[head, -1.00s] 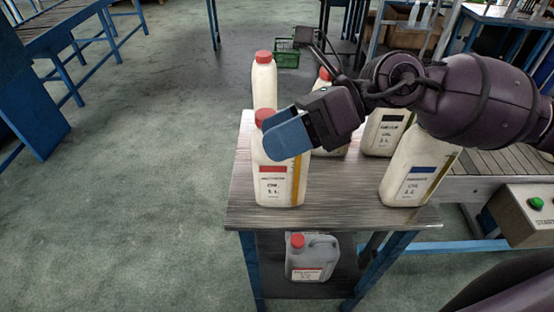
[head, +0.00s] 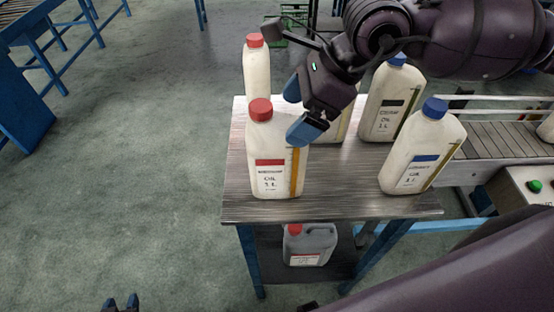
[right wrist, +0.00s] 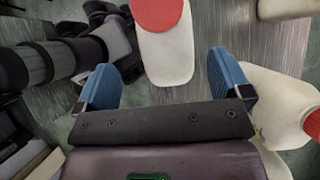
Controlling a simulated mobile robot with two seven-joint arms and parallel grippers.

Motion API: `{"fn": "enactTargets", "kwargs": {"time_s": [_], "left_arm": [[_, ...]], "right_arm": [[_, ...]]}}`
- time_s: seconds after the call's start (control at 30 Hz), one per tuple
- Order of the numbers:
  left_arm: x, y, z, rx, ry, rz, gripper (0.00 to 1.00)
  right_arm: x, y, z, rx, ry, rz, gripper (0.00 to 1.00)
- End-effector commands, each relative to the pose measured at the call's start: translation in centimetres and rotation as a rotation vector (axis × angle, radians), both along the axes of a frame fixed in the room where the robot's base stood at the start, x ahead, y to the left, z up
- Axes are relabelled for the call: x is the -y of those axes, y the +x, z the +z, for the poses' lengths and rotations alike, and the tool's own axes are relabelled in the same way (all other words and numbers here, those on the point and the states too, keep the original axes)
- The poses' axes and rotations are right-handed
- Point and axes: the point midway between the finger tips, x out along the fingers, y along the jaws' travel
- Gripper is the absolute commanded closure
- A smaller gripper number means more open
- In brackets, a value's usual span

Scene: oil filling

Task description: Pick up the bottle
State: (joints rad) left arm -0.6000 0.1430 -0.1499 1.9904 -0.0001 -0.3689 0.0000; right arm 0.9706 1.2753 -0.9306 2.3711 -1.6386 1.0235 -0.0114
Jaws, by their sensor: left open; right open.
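Several cream oil bottles stand upright on a small table. The front-left bottle (head: 275,152) has a red cap and a red-striped label. My right gripper (head: 299,108) is just right of its top, open, with nothing between its fingers. In the right wrist view, a red-capped bottle (right wrist: 167,58) stands beyond the gap between my open fingers (right wrist: 165,85), and another red-capped bottle (right wrist: 270,100) is close by the right finger. My left gripper (head: 121,303) shows only its blue tips at the bottom edge, apart and empty.
The table (head: 335,205) also holds a tall red-capped bottle (head: 257,72) behind and two blue-capped bottles (head: 425,150) (head: 388,105) on the right. A grey canister (head: 310,245) sits on the lower shelf. A conveyor (head: 500,142) adjoins at right. Open floor lies left.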

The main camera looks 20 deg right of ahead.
Motion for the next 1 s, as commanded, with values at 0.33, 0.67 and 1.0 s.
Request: {"fn": "enactTargets", "kwargs": {"time_s": [0.33, 0.67, 1.0], "left_arm": [[-0.1, -0.4, 0.5, -0.004, 0.0, 0.003, 0.57], [0.0, 0.0, 0.8, 0.003, 0.0, 0.001, 0.57], [0.0, 0.3, 0.9, 0.009, 0.001, -0.001, 0.57]], "right_arm": [[-1.7, 1.2, -3.2, -0.003, 0.002, 0.001, 0.04], [-2.4, 1.5, -4.5, 0.0, 0.001, -0.002, 0.04], [-2.4, 1.5, -4.5, -0.001, 0.001, -0.002, 0.41]]}}
